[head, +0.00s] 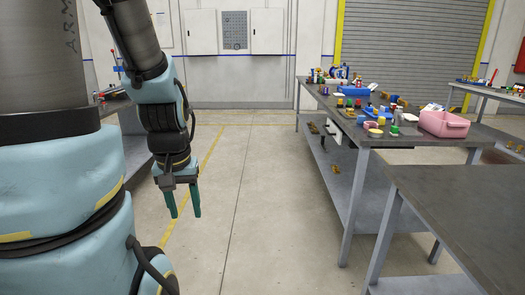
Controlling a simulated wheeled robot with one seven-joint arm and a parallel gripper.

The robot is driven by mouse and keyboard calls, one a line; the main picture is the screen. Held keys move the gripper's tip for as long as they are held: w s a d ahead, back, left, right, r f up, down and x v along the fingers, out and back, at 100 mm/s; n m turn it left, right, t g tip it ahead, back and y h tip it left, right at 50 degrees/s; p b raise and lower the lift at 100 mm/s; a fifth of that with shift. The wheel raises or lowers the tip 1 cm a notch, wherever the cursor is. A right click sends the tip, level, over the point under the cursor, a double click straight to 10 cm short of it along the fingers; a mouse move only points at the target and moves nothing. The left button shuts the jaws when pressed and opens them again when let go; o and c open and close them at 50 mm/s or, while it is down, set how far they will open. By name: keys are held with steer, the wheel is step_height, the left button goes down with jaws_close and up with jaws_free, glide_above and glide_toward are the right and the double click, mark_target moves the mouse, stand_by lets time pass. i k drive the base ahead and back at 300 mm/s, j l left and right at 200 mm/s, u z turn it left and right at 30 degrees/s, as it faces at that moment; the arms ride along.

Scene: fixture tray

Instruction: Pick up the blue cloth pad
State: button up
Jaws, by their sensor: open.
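My gripper (185,213) hangs fingers-down over the open floor, left of the middle of the head view. Its two green fingers are apart with nothing between them. It is well away from the cluttered workbench on the right. I cannot make out the blue cloth pad for certain. Blue items show among the clutter on that bench, a flat blue one (352,90) near its far end and another near the middle, but they are too small to identify.
The cluttered workbench (410,140) holds many small coloured objects and a pink bin (443,124). A bare dark table (470,195) stands nearer at the right. Another bench is partly hidden behind my arm. The floor aisle (260,190) between is clear.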

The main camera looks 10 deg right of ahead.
mark_target(360, 119)
steer(key=i+j+z, duration=0.1)
steer(key=i+z, duration=0.35)
steer(key=i, duration=1.5)
steer(key=i+l, duration=0.2)
steer(key=i, duration=0.2)
steer(key=i+l+z, duration=0.15)
steer(key=i+l, duration=0.25)
steer(key=i, duration=0.35)
steer(key=i+l+z, duration=0.1)
steer(key=l, duration=0.25)
steer(key=i+l, duration=0.3)
steer(key=l+z, duration=0.05)
steer(key=l, duration=0.05)
